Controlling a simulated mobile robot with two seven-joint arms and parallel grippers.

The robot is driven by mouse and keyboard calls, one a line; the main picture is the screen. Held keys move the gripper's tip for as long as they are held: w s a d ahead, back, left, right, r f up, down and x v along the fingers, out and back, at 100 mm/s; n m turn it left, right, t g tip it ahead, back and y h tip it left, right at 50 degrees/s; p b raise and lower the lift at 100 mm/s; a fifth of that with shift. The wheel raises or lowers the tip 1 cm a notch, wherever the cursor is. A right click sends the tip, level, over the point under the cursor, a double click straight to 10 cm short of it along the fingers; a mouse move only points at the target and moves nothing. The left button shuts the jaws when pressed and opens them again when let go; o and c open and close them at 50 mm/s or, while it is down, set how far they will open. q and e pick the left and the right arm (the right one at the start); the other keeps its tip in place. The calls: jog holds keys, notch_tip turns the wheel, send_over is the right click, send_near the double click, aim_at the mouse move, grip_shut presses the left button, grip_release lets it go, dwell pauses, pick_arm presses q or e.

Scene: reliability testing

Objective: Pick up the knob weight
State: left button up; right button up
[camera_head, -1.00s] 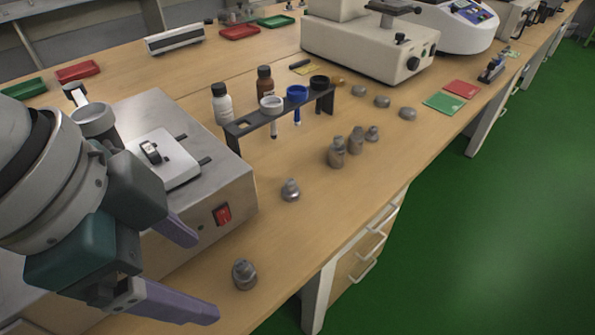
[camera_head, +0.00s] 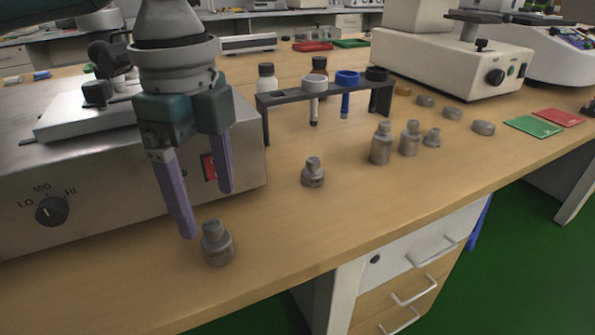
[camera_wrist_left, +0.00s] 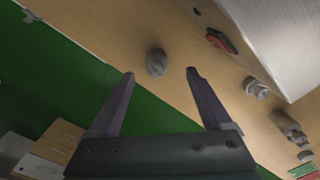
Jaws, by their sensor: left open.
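A grey metal knob weight (camera_head: 217,245) stands upright on the wooden bench near its front edge. In the left wrist view the same weight (camera_wrist_left: 155,62) lies just beyond the fingertips, in line with the gap between them. My left gripper (camera_head: 206,213) is open and empty, its purple fingers pointing down just behind and left of this weight. A second knob weight (camera_head: 313,172) stands farther back to the right. Taller knob weights (camera_head: 381,143) (camera_head: 410,138) and a small one (camera_head: 432,138) stand beyond it. My right gripper is not in view.
A steel hot plate (camera_head: 100,190) with a dial stands close behind my left gripper. Flat grey discs (camera_head: 483,128) lie to the right. The bench between the weights is bare.

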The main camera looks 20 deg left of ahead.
aim_at(212, 224)
pick_arm(q)
jog(key=f, duration=0.1)
jog(key=f+b, duration=0.1)
jog(key=f, duration=0.2)
jog(key=shift+s+d+f, duration=0.15)
jog(key=shift+s+f, duration=0.15)
jog(key=shift+f, duration=0.05)
jog(key=shift+c, duration=0.2)
grip_shut()
